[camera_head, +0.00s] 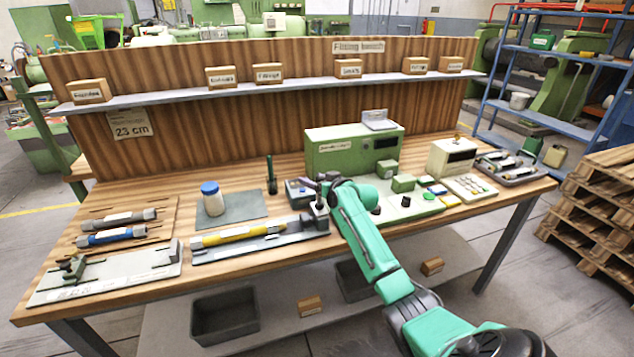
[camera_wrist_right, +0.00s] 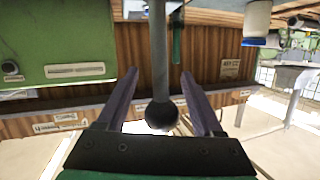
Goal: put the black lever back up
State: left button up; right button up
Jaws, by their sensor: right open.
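The lever is a grey rod with a black ball knob (camera_wrist_right: 162,114) at its end, seen close up in the right wrist view. My right gripper (camera_wrist_right: 158,74) is open, with one purple finger on each side of the rod and knob. Gaps show on both sides, so the fingers do not appear to grip it. In the head view my right gripper (camera_head: 318,187) is over the right end of the grey fixture (camera_head: 290,236), and it hides most of the lever there. My left gripper is in neither view.
A green box unit (camera_head: 338,150) stands behind my right arm. A dark green upright handle (camera_head: 272,176) and a white jar with a blue lid (camera_head: 212,202) stand to the left. A yellow cylinder (camera_head: 238,234) lies on the fixture. A shelf (camera_head: 300,84) spans the back.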

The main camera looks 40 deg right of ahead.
jog(key=b+v, duration=0.2)
jog(key=v, duration=1.2)
jog(key=shift+s, duration=0.2)
jog(key=shift+f+b, duration=0.2)
jog(key=shift+b, duration=0.15)
jog(key=c, duration=0.4)
jog(key=shift+h, duration=0.7)
jog(key=s+b, duration=0.1)
jog(key=s+f+b, duration=0.2)
jog(key=s, duration=0.1)
jog(key=shift+b, duration=0.3)
grip_shut()
jog(key=s+a+r+t+b, duration=0.2)
jog(key=s, duration=0.2)
jog(key=w+d+p, duration=0.1)
jog(key=w+p, duration=0.2)
jog(key=w, duration=1)
jog(key=shift+w+d+f, duration=0.3)
jog(key=shift+f, duration=0.2)
